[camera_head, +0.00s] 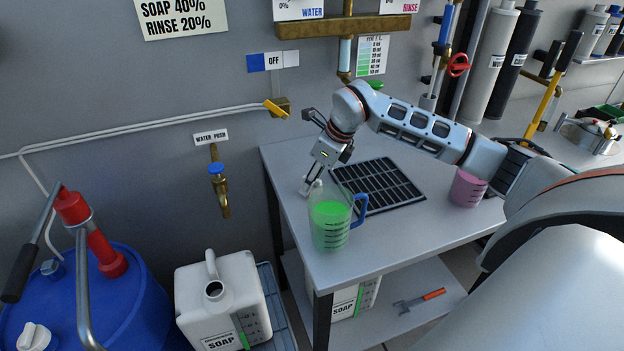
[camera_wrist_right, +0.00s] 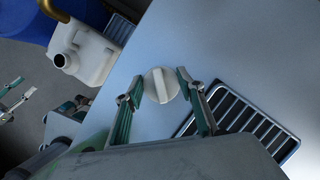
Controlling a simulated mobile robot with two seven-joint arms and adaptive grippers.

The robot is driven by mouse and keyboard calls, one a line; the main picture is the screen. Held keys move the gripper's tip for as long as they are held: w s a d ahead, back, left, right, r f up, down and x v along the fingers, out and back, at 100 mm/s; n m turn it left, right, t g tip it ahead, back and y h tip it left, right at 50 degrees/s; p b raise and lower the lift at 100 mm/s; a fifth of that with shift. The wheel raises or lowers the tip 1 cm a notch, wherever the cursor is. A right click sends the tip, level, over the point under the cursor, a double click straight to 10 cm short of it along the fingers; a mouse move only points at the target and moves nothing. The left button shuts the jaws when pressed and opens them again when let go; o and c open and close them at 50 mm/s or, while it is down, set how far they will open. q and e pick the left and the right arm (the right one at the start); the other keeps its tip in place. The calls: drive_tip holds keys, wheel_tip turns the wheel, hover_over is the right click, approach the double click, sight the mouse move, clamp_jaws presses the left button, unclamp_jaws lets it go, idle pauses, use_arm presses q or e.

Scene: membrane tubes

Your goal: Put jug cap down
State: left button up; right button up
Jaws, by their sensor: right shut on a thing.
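The white round jug cap (camera_wrist_right: 160,85) with a raised grip bar is between the fingers of my right gripper (camera_wrist_right: 159,82), which is shut on it. In the head view my right gripper (camera_head: 312,188) is low at the back left part of the grey table (camera_head: 410,225), with the cap (camera_head: 304,187) small at its fingertips. I cannot tell whether the cap touches the tabletop. My left gripper (camera_wrist_right: 20,92) shows small at the left of the right wrist view, fingers apart and empty.
A clear measuring jug (camera_head: 331,222) with green liquid and a blue handle stands close in front of my right gripper. A black drain grid (camera_head: 378,186) lies to its right, then a pink beaker (camera_head: 467,188). A blue drum (camera_head: 95,300) stands at left.

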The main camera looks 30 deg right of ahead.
drive_tip(key=shift+f, duration=0.1)
drive_tip(key=o, duration=0.8)
drive_tip(key=shift+r, duration=0.4)
drive_tip(key=v, duration=1.1)
drive_tip(key=shift+s+d, duration=0.15)
drive_tip(key=shift+s, duration=0.05)
drive_tip(key=shift+r, duration=0.15)
